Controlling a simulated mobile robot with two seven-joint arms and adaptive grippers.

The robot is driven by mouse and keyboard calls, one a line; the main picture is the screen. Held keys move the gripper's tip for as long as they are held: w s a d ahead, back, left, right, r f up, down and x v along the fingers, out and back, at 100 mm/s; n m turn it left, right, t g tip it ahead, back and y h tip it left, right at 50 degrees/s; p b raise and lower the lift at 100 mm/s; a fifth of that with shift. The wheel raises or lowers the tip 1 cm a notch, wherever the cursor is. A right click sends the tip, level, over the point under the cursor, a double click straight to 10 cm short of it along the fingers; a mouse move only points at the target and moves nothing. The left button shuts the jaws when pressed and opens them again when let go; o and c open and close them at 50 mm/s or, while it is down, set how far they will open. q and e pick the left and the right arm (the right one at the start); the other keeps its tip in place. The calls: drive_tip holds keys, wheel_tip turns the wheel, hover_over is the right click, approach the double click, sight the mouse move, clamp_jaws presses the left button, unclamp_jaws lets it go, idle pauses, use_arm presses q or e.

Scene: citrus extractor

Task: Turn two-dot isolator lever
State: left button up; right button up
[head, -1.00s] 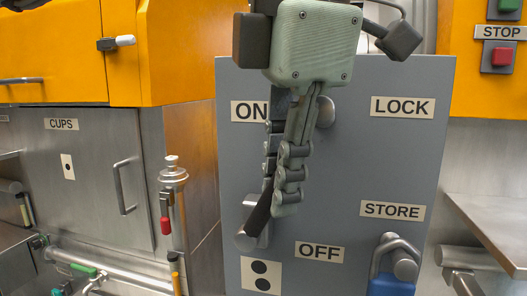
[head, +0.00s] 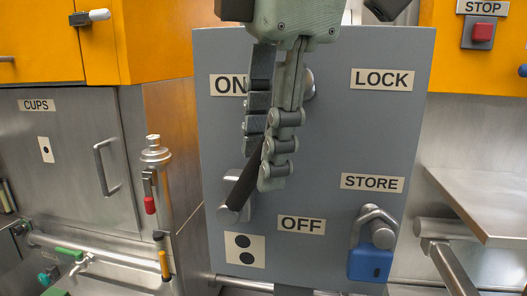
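The isolator lever (head: 243,188) has a dark handle and a grey metal hub at its lower end. It is on the grey panel (head: 330,140), above the two-dot label (head: 245,250). The handle tilts up and slightly right. My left gripper (head: 268,165) hangs down in front of the panel, with its segmented fingers at the handle's upper part. The nearer finger hides the handle's top. The fingers are close together, but I cannot tell whether they clamp the handle. The ON label (head: 227,85) is partly covered by my gripper; the OFF label (head: 301,225) is clear. My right gripper is not in view.
A blue padlock (head: 371,263) hangs on a peg below the STORE label (head: 372,183). Another peg (head: 309,85) is partly behind my gripper, left of the LOCK label (head: 381,79). A steel shelf (head: 490,195) is at right; a CUPS door (head: 70,160) is at left.

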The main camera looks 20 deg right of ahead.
use_arm(q)
drive_tip(key=v, duration=1.1)
drive_tip(key=shift+s, duration=0.1)
